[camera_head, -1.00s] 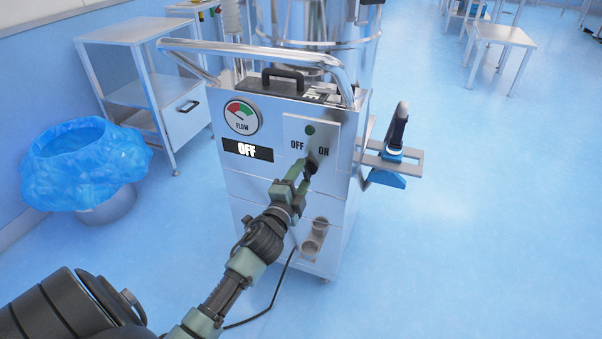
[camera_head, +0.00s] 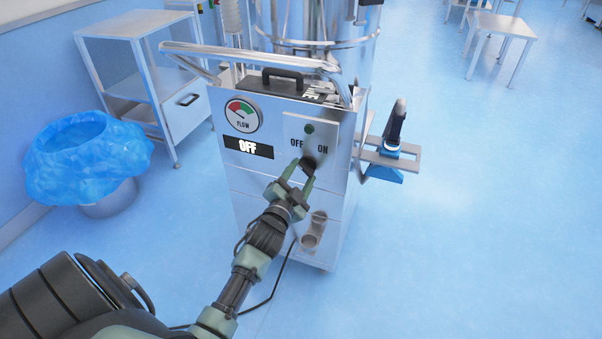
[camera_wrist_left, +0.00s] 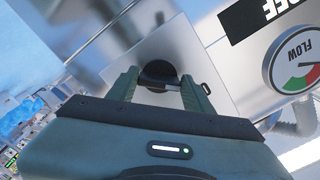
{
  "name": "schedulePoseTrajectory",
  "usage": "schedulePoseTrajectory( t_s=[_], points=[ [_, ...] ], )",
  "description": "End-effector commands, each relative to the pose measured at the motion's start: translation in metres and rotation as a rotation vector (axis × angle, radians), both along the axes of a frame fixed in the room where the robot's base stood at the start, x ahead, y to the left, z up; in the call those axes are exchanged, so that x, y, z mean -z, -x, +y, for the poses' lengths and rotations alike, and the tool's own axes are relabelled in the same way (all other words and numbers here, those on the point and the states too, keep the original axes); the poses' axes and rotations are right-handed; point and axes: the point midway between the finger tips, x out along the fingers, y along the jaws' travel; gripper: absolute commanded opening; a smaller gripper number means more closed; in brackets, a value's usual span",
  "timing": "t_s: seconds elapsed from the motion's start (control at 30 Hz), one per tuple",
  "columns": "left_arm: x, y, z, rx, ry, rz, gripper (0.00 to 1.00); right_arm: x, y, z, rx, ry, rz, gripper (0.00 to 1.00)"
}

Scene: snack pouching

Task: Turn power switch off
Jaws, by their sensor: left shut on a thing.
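The power switch (camera_head: 308,163) is a black knob on a light metal plate, below the OFF and ON labels, on the front of a steel machine (camera_head: 240,185). A dark display (camera_head: 248,148) beside it reads OFF. My left gripper (camera_head: 299,175) is at the knob, with one finger on each side, and is shut on it. In the left wrist view the dark knob (camera_wrist_left: 158,72) shows between the two green fingers (camera_wrist_left: 160,88). The knob's exact pointing direction is hard to tell. My right gripper is not in view.
A round FLOW gauge (camera_head: 241,115) sits above the display. A handle bar (camera_head: 240,58) crosses the machine's top. A bin with a blue bag (camera_head: 85,165) and a metal cabinet (camera_head: 185,115) stand at left.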

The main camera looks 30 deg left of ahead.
Motion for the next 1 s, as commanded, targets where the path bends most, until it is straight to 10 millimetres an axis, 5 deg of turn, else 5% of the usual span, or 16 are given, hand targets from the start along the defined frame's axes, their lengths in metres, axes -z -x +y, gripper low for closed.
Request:
schedulePoseTrajectory(
  t_s=[0.37,0.4,0.5,0.83,1.0],
  points=[
    [0.001,0.0,0.0,-0.001,0.013,-0.001,0.1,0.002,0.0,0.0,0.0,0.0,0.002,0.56],
    [0.001,0.0,0.0,0.0,0.013,-0.002,0.54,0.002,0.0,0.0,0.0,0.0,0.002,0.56],
    [0.001,0.0,0.0,0.0,0.012,-0.001,0.73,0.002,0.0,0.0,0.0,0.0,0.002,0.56],
    [0.0,0.003,-0.001,0.0,0.009,-0.001,0.73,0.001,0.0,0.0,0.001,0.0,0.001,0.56],
    [0.0,0.025,-0.006,-0.001,0.011,0.001,0.73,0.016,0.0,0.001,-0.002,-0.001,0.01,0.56]
  ],
)
